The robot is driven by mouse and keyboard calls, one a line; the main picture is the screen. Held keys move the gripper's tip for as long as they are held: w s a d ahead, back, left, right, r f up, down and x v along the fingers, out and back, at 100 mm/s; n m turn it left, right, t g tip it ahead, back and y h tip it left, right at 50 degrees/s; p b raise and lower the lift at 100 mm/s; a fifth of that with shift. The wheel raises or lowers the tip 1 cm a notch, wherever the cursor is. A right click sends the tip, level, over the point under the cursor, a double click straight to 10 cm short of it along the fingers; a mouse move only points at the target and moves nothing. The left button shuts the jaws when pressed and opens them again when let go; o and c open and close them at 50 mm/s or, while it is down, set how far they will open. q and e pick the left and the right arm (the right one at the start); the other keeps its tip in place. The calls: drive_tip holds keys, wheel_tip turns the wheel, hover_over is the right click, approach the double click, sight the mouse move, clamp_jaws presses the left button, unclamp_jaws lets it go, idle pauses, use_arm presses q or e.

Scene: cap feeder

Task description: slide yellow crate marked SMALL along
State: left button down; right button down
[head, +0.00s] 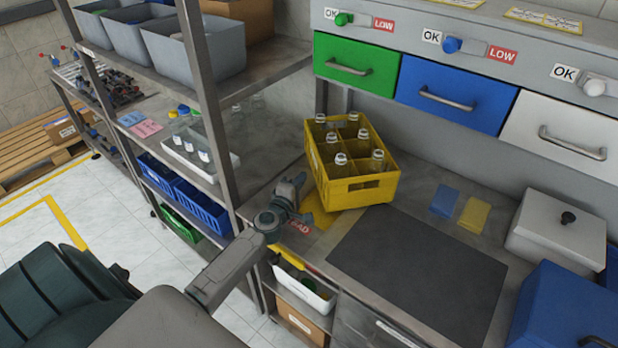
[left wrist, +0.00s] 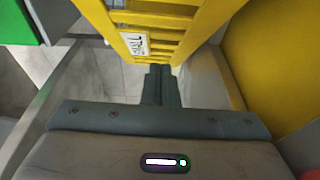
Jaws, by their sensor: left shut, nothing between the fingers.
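The yellow crate (head: 365,190) stands upright on the metal bench, holding several clear bottles with pale caps. In the left wrist view the slatted side of the crate (left wrist: 175,25) fills the top, with a white label (left wrist: 137,43) whose lettering is only partly legible. My left gripper (head: 296,190) is shut and empty, low beside the crate's left side. In the left wrist view its closed fingers (left wrist: 160,82) point at the crate's lower edge; whether they touch it I cannot tell. My right gripper is not in view.
A dark mat (head: 420,275) covers the bench in front, apparently clear. A white lidded box (head: 555,228) stands right. A shelf post (head: 212,110) rises left; drawers (head: 455,95) hang behind.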

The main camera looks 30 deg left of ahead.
use_arm(q)
drive_tip(key=shift+w+d, duration=0.65)
drive_tip(key=shift+w, duration=0.15)
drive_tip(key=shift+w+d+r, duration=0.1)
drive_tip(key=shift+w+d, duration=0.1)
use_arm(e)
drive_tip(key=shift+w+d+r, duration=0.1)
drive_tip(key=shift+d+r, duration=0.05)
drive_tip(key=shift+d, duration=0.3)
